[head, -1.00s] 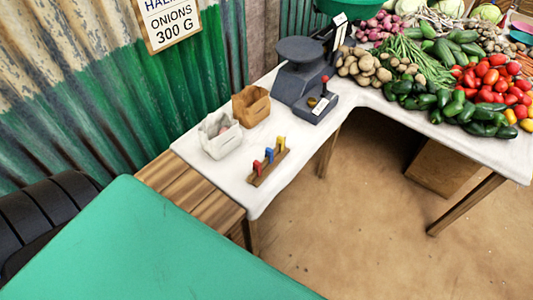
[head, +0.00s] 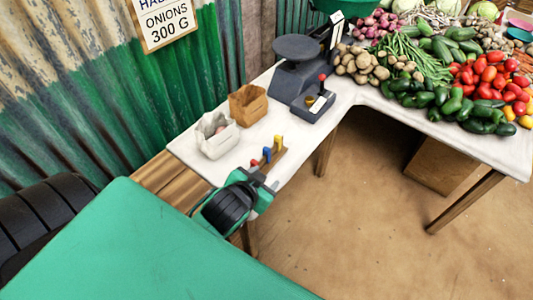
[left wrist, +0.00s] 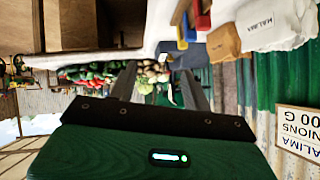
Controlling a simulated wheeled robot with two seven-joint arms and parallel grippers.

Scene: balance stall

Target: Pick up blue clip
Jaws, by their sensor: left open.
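The blue clip (head: 267,154) stands upright in a wooden rack (head: 279,157) on the white table, between a red clip (head: 254,164) and a yellow clip (head: 278,143). My left gripper (head: 262,178) is open and empty just on the near side of the rack, and hides its near end. In the left wrist view, the blue clip (left wrist: 188,27) shows near the top, beyond the open fingers (left wrist: 160,78). I cannot tell whether the gripper touches the rack. My right gripper is not in view.
A white paper bag (head: 216,140) and a brown bag (head: 248,103) stand left of and behind the rack. A dark weighing scale (head: 298,77) stands farther back. Vegetables cover the table's far right part. The floor right of the rack is open.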

